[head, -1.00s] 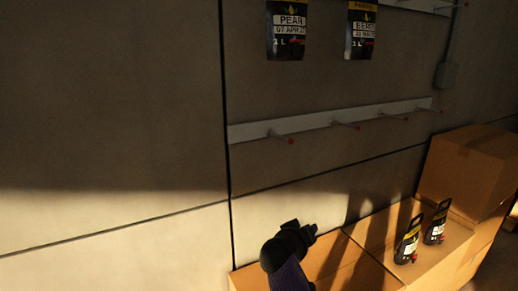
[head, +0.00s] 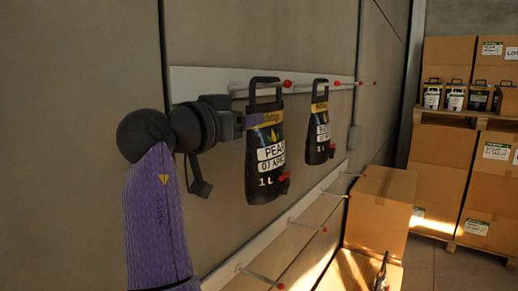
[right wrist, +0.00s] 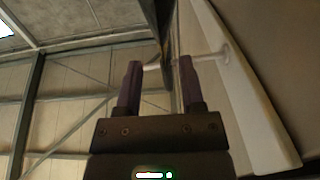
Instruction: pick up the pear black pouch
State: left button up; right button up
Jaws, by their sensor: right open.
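The pear black pouch (head: 265,175), with a white PEAR label and a red spout, hangs upright by its black handle from a wall peg. My right gripper (head: 246,121) is at the pouch's left upper edge, just below the handle. Whether it touches the pouch cannot be told. In the right wrist view my right gripper (right wrist: 161,80) has its fingers apart with nothing clearly held between them. A dark, edge-on shape, probably the pouch, (right wrist: 162,28) lies just beyond the fingertips. My left gripper is not in view.
A second black pouch (head: 319,135) hangs on a farther peg to the right. The white upper rail (head: 205,83) carries red-tipped pegs. A lower rail (head: 230,265) has bare pegs sticking out below. Cardboard boxes (head: 380,205) stand at the right.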

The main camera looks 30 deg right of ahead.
aim_at(261, 125)
jog(key=p+x, duration=0.1)
jog(key=x, duration=0.1)
jog(key=p+x, duration=0.2)
jog(key=x, duration=0.1)
jog(key=shift+w+d+r+p, duration=0.2)
jog(key=shift+w+r+p, duration=0.05)
jog(key=shift+w+p, duration=0.15)
jog(key=shift+d+f, duration=0.1)
jog(key=shift+d, duration=0.1)
jog(key=shift+s+a, duration=0.1)
jog(key=shift+c, duration=0.4)
jog(key=shift+a, duration=0.1)
jog(key=shift+c, duration=1.2)
grip_shut()
